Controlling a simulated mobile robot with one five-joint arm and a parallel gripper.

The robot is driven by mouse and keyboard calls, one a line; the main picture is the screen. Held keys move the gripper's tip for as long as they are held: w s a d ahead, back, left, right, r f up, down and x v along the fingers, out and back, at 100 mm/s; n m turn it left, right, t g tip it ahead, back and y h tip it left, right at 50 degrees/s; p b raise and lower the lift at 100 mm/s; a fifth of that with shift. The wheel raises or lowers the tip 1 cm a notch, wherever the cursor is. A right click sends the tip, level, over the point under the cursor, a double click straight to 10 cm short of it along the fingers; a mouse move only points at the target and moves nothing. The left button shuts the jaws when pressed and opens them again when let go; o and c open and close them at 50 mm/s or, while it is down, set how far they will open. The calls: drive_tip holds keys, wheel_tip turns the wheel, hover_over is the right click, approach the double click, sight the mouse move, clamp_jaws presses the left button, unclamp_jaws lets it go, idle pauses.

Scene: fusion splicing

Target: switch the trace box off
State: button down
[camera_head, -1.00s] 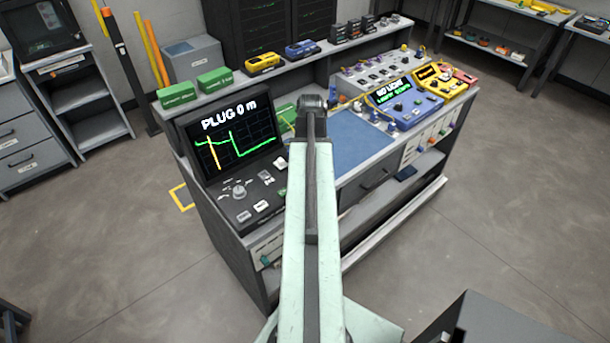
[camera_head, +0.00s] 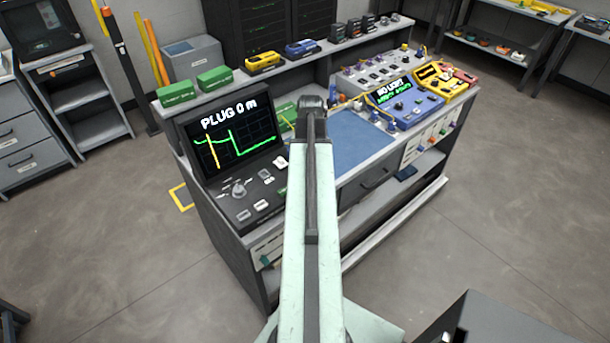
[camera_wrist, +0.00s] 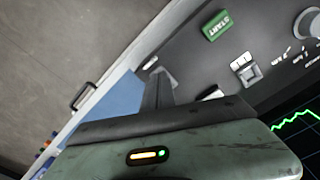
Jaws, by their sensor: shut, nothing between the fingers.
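The trace box (camera_head: 215,185) is a black console at the left end of the bench. Its screen (camera_head: 235,140) is lit with "PLUG 0 m" and a green trace. Its sloped panel has a knob (camera_head: 238,188) and several switches. In the wrist view I see the green START button (camera_wrist: 216,25), a pale switch (camera_wrist: 245,70) and part of the screen (camera_wrist: 298,125). Another pale control (camera_wrist: 211,93) is partly hidden by my gripper. My gripper (camera_wrist: 157,82) is shut and empty, above the panel's edge near the blue mat. My arm hides it in the head view.
A blue mat (camera_head: 358,145) lies right of the trace box. A blue instrument (camera_head: 408,104) and a yellow one (camera_head: 450,80) stand further right. Green boxes (camera_head: 214,80) sit on the raised back shelf. A drawer handle (camera_wrist: 83,97) juts from the bench front.

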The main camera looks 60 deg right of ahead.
drive_tip(key=shift+f+b, duration=0.4)
drive_tip(key=shift+f, duration=0.05)
wheel_tip(320, 180, up, 7)
drive_tip(key=p, duration=0.7)
drive_tip(key=shift+r, duration=0.1)
idle(0.4)
